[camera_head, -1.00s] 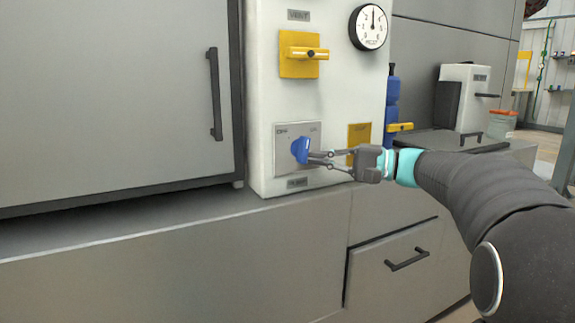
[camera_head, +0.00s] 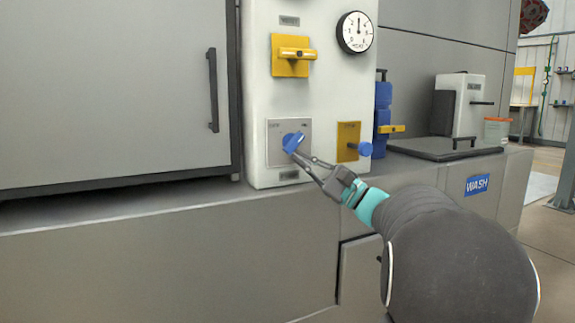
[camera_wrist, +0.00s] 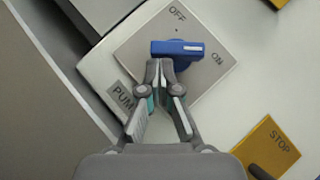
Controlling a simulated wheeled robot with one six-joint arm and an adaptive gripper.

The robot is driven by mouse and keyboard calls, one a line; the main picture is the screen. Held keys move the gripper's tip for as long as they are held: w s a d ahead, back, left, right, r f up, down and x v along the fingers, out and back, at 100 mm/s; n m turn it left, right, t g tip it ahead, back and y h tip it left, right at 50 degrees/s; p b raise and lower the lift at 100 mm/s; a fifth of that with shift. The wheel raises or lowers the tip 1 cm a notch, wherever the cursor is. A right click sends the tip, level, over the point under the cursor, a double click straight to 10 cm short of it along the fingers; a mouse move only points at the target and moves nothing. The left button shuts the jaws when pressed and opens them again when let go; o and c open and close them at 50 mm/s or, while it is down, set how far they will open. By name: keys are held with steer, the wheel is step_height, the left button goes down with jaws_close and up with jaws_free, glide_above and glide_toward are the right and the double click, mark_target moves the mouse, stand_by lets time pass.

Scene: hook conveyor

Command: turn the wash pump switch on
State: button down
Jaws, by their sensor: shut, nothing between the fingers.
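The pump switch is a blue knob (camera_head: 292,142) on a grey plate (camera_head: 275,153) low on the white panel. In the wrist view the blue knob (camera_wrist: 178,48) lies level, its white mark at the right end, pointing close to the ON label (camera_wrist: 217,59) and away from OFF (camera_wrist: 177,12). A PUMP label (camera_wrist: 123,97) is partly hidden by a finger. My gripper (camera_head: 297,155) is shut and empty, reaching up from the lower right. Its fingertips (camera_wrist: 166,64) are at the knob's lower edge; I cannot tell whether they touch.
A yellow vent handle (camera_head: 292,54) and a gauge (camera_head: 356,32) are above. A grey ledge (camera_head: 120,220) runs below the panel.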

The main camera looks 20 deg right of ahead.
steer(key=shift+a, duration=0.15)
stand_by(0.5)
steer(key=d+f, duration=0.1)
steer(key=d, duration=0.1)
steer(key=d+f+b, duration=0.1)
steer(key=f, duration=0.1)
steer(key=shift+s+d+f, duration=0.15)
steer(key=shift+d+f, duration=0.1)
steer(key=shift+d, duration=0.15)
steer(key=v, duration=0.8)
steer(key=shift+s+f, duration=0.35)
steer(key=shift+s, duration=0.05)
steer(key=shift+a, duration=0.1)
